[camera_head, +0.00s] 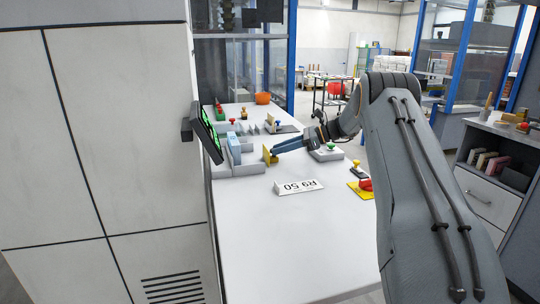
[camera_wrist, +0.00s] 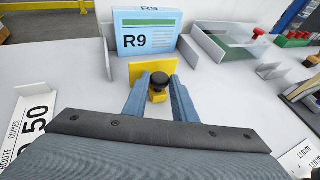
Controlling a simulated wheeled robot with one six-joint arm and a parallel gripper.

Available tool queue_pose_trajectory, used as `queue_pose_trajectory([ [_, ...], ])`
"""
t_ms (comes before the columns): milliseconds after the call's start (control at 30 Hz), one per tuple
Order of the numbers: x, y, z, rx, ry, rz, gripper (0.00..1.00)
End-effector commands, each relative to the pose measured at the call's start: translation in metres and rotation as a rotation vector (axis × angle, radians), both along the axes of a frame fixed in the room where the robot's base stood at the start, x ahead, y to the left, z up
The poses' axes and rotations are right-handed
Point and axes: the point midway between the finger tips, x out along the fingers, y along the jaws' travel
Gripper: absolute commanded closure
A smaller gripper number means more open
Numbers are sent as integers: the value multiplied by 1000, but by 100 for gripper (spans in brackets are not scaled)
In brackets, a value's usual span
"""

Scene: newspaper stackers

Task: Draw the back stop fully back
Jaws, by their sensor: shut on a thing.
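The back stop (camera_wrist: 141,69) is an upright yellow plate with a black knob (camera_wrist: 158,79) on its near side. It also shows in the head view (camera_head: 267,154). My gripper (camera_wrist: 156,88) has its blue fingers on either side of the knob and is shut on it. In the head view my gripper (camera_head: 276,149) reaches the plate from the right. A light blue R9 stack (camera_wrist: 147,38) stands just beyond the plate; a small gap seems to show between them. The part of the stop under the knob is partly hidden by the fingers.
Grey stacker walls (camera_wrist: 205,47) stand around the blue stack.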

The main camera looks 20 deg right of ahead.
Motion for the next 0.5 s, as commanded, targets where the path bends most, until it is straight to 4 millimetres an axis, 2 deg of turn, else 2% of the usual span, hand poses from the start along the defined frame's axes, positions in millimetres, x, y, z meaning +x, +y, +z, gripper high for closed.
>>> queue_pose_trajectory([
  [333,0,-9,1,-4,-1,-9,100],
  [367,0,-10,1,-4,-1,-9,72],
  [433,0,-10,1,-4,-1,-9,60],
  [500,0,-7,1,-4,-1,-6,58],
])
